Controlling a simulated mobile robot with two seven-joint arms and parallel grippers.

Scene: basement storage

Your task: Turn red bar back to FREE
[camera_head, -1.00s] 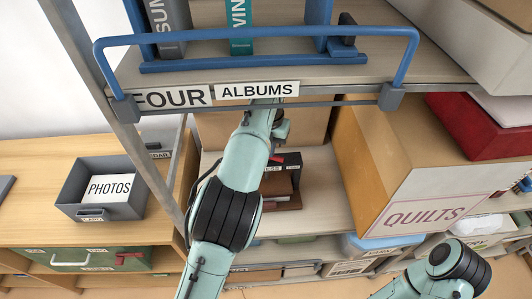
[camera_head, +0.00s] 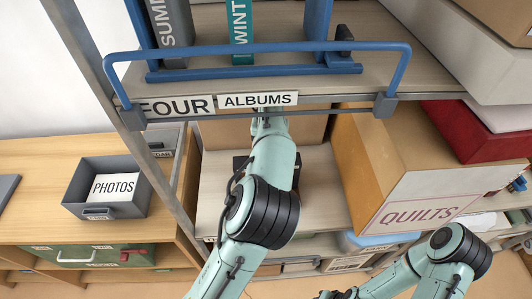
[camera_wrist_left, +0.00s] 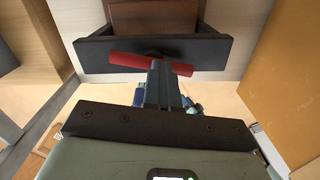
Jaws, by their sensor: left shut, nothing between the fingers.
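The red bar (camera_wrist_left: 135,62) shows in the left wrist view, lying nearly level with its right end a little lower. It sits across the dark front panel (camera_wrist_left: 205,48) of a brown box (camera_wrist_left: 155,16). My left gripper (camera_wrist_left: 160,68) is shut and empty, its fingertips at the bar's right half. I cannot tell whether they touch the bar. In the head view my left arm covers the bar, and the left gripper's tips are hidden. My right forearm shows at lower right, but its gripper is out of view. No FREE marking is readable.
A shelf with a blue rail (camera_head: 258,48) and ALBUMS label (camera_head: 258,100) overhangs my left arm. The QUILTS box (camera_head: 420,200) stands to the right. A grey PHOTOS tray (camera_head: 80,200) sits on the wooden bench at left. A steel post (camera_head: 160,185) stands left of the arm.

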